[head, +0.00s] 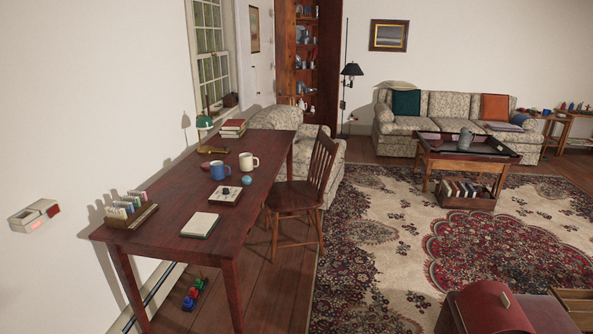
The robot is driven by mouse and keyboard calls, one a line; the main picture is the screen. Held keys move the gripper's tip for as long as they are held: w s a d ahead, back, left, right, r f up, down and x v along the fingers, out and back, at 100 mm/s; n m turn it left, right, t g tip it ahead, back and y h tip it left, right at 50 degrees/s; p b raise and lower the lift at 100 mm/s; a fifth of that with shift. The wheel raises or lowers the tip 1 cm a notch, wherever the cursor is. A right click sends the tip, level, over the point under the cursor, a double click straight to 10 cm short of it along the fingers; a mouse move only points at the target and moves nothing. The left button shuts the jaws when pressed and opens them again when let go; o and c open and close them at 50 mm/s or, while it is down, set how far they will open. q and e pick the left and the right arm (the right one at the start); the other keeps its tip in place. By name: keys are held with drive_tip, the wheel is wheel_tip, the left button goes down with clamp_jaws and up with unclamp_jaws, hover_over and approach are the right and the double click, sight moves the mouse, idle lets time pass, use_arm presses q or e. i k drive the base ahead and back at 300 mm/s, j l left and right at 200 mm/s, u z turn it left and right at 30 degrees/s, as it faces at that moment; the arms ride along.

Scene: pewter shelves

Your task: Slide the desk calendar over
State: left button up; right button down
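No object on the dark wooden desk (172,201) is plainly a desk calendar. A flat cream pad (200,224) lies near the desk's front edge, and a wooden rack of upright coloured cards (131,210) stands at its near left corner. I cannot tell whether either is the calendar. The pad lies to the right of the rack, apart from it. Neither of my grippers shows in the head view.
A light tray (225,197) with small items, a blue mug (218,171), a cream mug (248,161) and stacked books (233,127) occupy the desk farther back. A wooden chair (306,189) stands at its right side. Bare desktop surrounds the pad.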

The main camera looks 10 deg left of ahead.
sight(217, 198)
drive_tip(key=i+l+u, duration=0.2)
drive_tip(key=i, duration=0.25)
drive_tip(key=i+u, duration=0.15)
drive_tip(key=i, duration=0.3)
drive_tip(key=i+l+u, duration=0.2)
drive_tip(key=i, duration=0.25)
drive_tip(key=i+l+u, duration=0.2)
drive_tip(key=i+l, duration=0.1)
drive_tip(key=i, duration=0.1)
